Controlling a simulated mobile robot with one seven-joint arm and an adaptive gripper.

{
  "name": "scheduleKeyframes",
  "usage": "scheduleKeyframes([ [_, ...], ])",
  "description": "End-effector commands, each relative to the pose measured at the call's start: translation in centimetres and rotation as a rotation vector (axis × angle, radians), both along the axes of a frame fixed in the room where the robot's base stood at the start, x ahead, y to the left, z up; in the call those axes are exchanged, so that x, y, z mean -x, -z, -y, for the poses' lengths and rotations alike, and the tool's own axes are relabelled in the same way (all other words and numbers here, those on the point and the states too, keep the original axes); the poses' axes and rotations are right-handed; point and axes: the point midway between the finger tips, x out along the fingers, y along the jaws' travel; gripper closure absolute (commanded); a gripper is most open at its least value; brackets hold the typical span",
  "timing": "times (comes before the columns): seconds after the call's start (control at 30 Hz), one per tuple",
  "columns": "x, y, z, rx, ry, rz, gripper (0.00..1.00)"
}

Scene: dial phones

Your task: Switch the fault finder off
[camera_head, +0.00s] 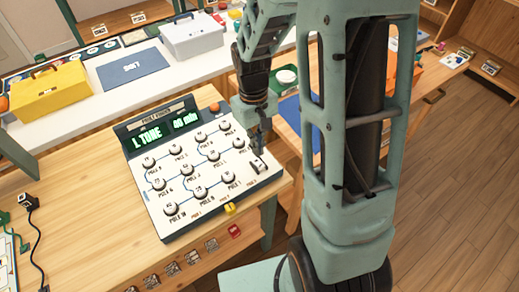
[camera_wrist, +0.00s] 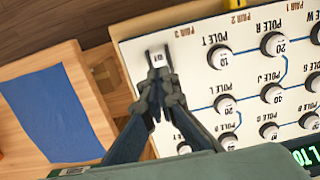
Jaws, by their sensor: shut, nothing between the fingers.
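The fault finder (camera_head: 190,165) is a white sloped panel on the wooden table, with several black-and-white pole knobs joined by blue lines. Its dark display (camera_head: 165,131) is lit with green text.
Yellow (camera_head: 229,208) and red (camera_head: 234,231) pieces are at the front. A yellow toolbox (camera_head: 50,90) and a white box (camera_head: 192,38) stand on the bench behind. A blue mat (camera_wrist: 50,110) lies beside the panel.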

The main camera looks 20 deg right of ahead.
Motion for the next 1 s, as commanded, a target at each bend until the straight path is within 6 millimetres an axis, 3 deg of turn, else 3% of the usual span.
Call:
scheduleKeyframes([
  [0.03, -0.5, -1.6, -0.1, 0.0, 0.0, 0.009, 1.0],
  [0.2, -1.2, -5.4, -0.4, 0.0, 0.0, 0.007, 1.0],
  [0.4, -1.7, -8.4, -0.5, 0.0, 0.0, 0.004, 1.0],
  [0.6, -1.8, -9.5, -0.6, -0.001, 0.0, 0.002, 1.0],
  [1.0, -1.8, -9.5, -0.6, 0.0, 0.0, 0.001, 1.0],
])
